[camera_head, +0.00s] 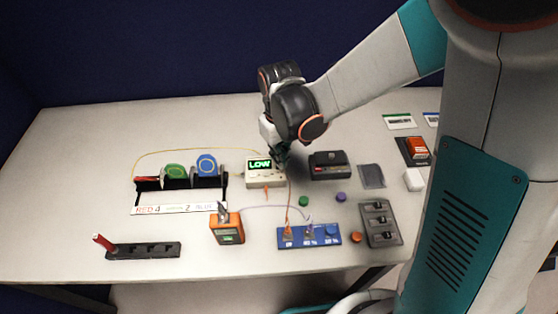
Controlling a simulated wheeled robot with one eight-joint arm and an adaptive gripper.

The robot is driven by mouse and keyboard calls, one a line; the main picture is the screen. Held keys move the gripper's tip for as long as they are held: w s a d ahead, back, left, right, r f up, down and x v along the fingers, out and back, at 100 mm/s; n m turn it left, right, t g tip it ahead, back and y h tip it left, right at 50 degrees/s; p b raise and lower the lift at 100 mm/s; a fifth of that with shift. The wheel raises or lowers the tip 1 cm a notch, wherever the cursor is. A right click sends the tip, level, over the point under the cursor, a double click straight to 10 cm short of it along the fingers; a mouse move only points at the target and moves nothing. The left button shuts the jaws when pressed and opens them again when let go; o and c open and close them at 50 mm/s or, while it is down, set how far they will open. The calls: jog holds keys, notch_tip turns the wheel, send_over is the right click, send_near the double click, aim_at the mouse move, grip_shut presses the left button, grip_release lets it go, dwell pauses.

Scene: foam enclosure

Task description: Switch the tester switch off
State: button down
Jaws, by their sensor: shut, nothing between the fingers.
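A cream box (266,179) with a lit green display reading LOW stands near the middle of the table; it looks like the tester. Its switch is too small to make out. My gripper (282,158) points down at the right side of this box, close to its display. It is shut and empty. I cannot tell whether the fingertips touch the box.
A rack with green and blue spools (207,165) is at left. A blue terminal strip (309,236), a black box (329,166) and a dark grey socket block (381,224) lie at right. Thin wires cross the table. A black strip (150,250) is at front left; the back left is clear.

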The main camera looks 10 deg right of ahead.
jog(key=shift+r+p, duration=1.5)
jog(key=shift+r, duration=0.95)
